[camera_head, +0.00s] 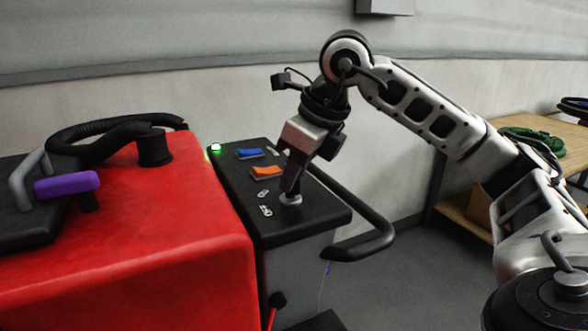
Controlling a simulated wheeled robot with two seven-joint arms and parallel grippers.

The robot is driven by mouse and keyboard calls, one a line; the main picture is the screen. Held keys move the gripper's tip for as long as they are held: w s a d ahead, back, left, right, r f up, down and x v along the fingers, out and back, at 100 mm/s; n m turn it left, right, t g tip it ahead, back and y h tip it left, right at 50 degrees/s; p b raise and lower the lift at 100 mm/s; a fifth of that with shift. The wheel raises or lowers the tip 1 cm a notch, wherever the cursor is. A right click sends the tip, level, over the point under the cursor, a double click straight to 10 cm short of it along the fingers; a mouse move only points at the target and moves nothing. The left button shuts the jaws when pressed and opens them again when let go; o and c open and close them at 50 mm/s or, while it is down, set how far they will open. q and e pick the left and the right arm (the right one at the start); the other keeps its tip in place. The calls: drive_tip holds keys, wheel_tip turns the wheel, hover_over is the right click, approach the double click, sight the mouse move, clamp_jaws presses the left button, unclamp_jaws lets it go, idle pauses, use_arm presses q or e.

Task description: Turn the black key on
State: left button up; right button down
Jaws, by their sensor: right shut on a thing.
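The scrubber's black control panel (285,227) is beside the red tank (150,255). My right gripper (290,192) points down onto the near right part of the panel. It is shut on the black key, which its fingers mostly hide. A round grey key base (291,200) shows just under the fingertips. How far the key is turned cannot be told. A green light (215,147) glows at the panel's far left corner. My left gripper is not in view.
A blue switch (249,154) and an orange switch (267,173) are on the panel, left of my gripper. A black handlebar (375,240) curves around the panel's right side. A purple-gripped handle (66,185) is at the left. A wooden table (465,205) stands behind my right arm.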

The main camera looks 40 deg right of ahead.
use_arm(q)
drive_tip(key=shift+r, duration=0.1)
use_arm(e)
drive_tip(key=shift+r+m, duration=0.1)
drive_tip(key=shift+m, duration=0.5)
drive_tip(key=shift+h, duration=0.3)
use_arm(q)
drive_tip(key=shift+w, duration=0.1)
use_arm(e)
drive_tip(key=c, duration=1.5)
unclamp_jaws()
drive_tip(key=shift+o, duration=0.2)
use_arm(q)
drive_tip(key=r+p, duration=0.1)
drive_tip(key=p, duration=0.2)
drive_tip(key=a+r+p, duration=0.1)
drive_tip(key=p, duration=0.2)
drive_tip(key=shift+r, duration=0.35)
use_arm(e)
drive_tip(key=v, duration=1.6)
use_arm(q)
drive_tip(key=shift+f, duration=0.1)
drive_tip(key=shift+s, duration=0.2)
